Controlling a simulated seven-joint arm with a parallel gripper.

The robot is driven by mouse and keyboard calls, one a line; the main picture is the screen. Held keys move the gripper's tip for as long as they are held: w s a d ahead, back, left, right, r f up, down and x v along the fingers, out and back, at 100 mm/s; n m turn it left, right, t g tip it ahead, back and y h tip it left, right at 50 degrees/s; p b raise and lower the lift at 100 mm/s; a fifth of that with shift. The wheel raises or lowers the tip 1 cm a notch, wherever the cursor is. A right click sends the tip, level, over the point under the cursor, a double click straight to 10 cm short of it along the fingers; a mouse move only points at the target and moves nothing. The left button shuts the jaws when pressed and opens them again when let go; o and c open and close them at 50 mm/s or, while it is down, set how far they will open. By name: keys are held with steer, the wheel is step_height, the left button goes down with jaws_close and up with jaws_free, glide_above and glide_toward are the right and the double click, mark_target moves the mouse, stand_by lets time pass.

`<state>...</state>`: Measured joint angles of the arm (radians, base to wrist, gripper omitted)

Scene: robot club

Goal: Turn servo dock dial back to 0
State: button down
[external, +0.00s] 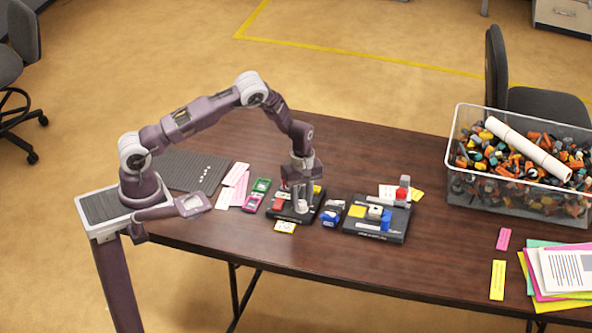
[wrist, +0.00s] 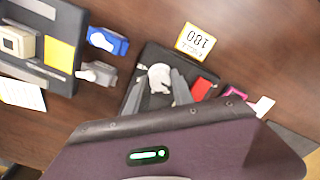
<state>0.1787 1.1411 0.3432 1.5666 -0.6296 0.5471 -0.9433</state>
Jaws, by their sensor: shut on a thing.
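The servo dock (external: 314,209) is a small black base near the table's front edge. It carries a light grey-white dial (external: 301,206), a red block (external: 279,201) and a yellow part. In the wrist view, the white dial (wrist: 160,77) shows between two grey fingers. My gripper (external: 299,197) points down over the dock and is shut on the dial. The fingers and the wrist housing hide part of the dial and dock. A white-and-yellow card (wrist: 195,40) next to the dock reads 180; it also shows in the external view (external: 285,226).
A second black base (external: 378,218) with yellow, white and blue parts stands to the right. A blue item (external: 332,213) lies between the bases. Pink and green items (external: 256,194) lie to the left. A clear bin of parts (external: 500,196) and papers occupy the right.

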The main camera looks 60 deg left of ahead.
steer(key=shift+w+r+n, duration=0.1)
steer(key=shift+n, duration=0.6)
steer(key=c, duration=1.1)
jaws_free()
step_height(320, 180, up, 8)
steer(key=shift+f, duration=0.2)
step_height(320, 180, up, 9)
steer(key=m+t+h, duration=0.1)
steer(key=m, duration=0.1)
glide_above(302, 203)
steer(key=s+d, duration=0.1)
steer(key=s, duration=0.1)
steer(key=s+d+r+m+t, duration=0.15)
steer(key=s+r+m, duration=0.5)
steer(key=r, duration=0.65)
steer(key=s+r+m+t, duration=0.1)
steer(key=s+m, duration=0.4)
steer(key=s, duration=0.7)
steer(key=s+a+r+m+t+y, duration=0.1)
steer(key=s+r+m, duration=0.3)
steer(key=s, duration=0.8)
steer(key=shift+r+m+t, duration=0.35)
steer(key=shift+t, duration=0.2)
